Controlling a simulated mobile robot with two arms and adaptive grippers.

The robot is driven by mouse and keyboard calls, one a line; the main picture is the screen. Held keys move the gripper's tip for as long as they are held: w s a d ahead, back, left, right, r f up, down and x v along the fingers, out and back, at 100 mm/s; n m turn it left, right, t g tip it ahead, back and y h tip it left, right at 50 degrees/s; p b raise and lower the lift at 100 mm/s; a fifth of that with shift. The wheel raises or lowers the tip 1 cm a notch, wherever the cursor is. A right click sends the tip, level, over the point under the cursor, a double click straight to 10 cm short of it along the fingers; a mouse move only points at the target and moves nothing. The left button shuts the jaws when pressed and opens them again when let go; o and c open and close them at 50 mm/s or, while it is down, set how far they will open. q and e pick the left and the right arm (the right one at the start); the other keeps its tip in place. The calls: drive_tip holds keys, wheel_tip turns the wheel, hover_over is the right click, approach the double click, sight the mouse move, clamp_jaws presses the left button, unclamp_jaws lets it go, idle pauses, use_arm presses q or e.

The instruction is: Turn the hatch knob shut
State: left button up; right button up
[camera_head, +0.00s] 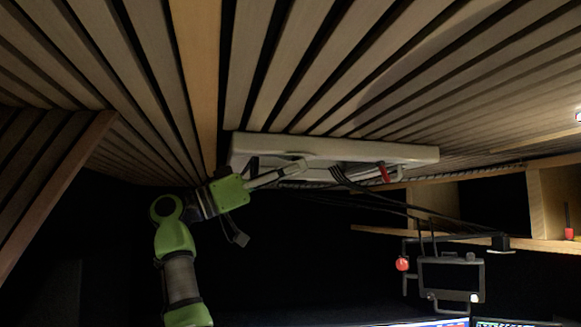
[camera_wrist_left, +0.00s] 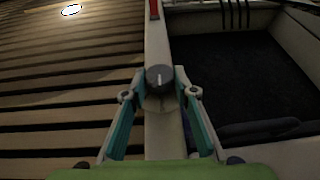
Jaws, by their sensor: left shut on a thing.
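The hatch is a pale frame (camera_head: 350,150) set in the slatted ceiling, with a dark opening showing in the left wrist view (camera_wrist_left: 225,75). The hatch knob (camera_wrist_left: 160,78) is a small dark round knob with a pale mark line, on the frame's rim. The mark runs roughly up and down in the left wrist view. My left gripper (camera_head: 303,166) reaches up to the rim. Its teal-padded fingers (camera_wrist_left: 160,88) stand on either side of the knob and are shut on it. The knob is too small to make out in the head view. My right gripper is not in view.
A red piece (camera_head: 384,172) sits on the hatch frame to the right, with dark cables hanging nearby. A dark monitor-like device (camera_head: 451,278) on a bracket and a wooden shelf (camera_head: 470,238) stand at the lower right. The space below the hatch is dark.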

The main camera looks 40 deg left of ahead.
use_arm(q)
drive_tip(key=shift+m+g+h, duration=0.3)
drive_tip(key=shift+g+h, duration=0.1)
drive_tip(key=o, duration=1.1)
drive_tip(key=shift+w, duration=0.1)
drive_tip(key=shift+a, duration=0.1)
drive_tip(key=v, duration=1.2)
